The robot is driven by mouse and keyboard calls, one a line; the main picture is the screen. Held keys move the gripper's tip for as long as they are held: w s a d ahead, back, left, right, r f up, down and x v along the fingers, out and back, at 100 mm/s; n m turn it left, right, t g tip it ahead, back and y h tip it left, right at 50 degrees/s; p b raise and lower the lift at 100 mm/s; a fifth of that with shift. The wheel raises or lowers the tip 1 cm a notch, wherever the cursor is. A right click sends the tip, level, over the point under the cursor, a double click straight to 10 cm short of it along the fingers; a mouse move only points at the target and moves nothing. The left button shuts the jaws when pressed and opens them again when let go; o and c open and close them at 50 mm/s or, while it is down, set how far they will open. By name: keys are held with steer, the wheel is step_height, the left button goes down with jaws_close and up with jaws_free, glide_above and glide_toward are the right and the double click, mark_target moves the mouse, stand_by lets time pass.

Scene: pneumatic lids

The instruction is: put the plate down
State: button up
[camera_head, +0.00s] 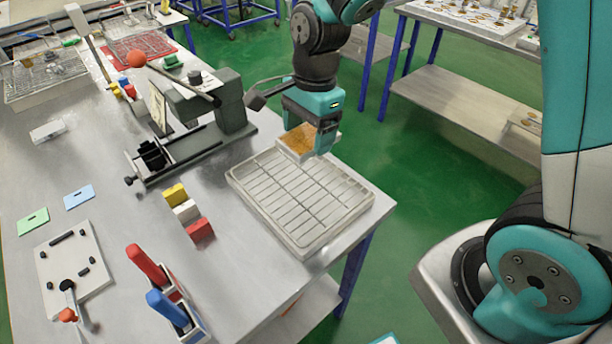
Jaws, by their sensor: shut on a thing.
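The plate (297,145) is a small brownish-orange piece with a pale edge. My gripper (308,142) points down and is shut on the plate. It holds the plate at the far edge of a white tray (247,203) with a grid of compartments. I cannot tell whether the plate touches the tray or hangs a little above it. The gripper's fingers hide part of the plate.
A dark press fixture (229,108) with a lever and red ball stands left of the tray. Yellow, white and red blocks (199,229) lie near the tray's left side. Red and blue handled tools (148,265) stand in front. Green floor lies beyond the table's right edge.

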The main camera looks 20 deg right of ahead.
mark_target(307, 189)
step_height(307, 189, down, 13)
steer(key=shift+r+p, duration=0.1)
steer(key=shift+p, duration=0.55)
steer(key=o, duration=1.1)
steer(key=r, duration=0.3)
steer(key=d+r+b, duration=0.1)
steer(key=r, duration=0.3)
steer(key=r+b, duration=0.1)
steer(key=r, duration=0.3)
steer(key=shift+w+d+r, duration=0.15)
steer(key=shift+w, duration=0.1)
steer(key=shift+s+r, duration=0.1)
steer(key=shift+r, duration=0.25)
steer(key=s+a+r+n+y, duration=0.1)
steer(key=s+a+r+n, duration=0.1)
steer(key=s+r+n, duration=0.3)
steer(key=s+a+r+n+y, duration=0.1)
steer(key=s+a+r+n, duration=0.2)
steer(key=s+n, duration=1)
step_height(307, 189, up, 4)
steer(key=n, duration=0.3)
steer(key=shift+a+f+n+y, duration=0.2)
steer(key=shift+f+n+y, duration=0.1)
steer(key=shift+y, duration=0.1)
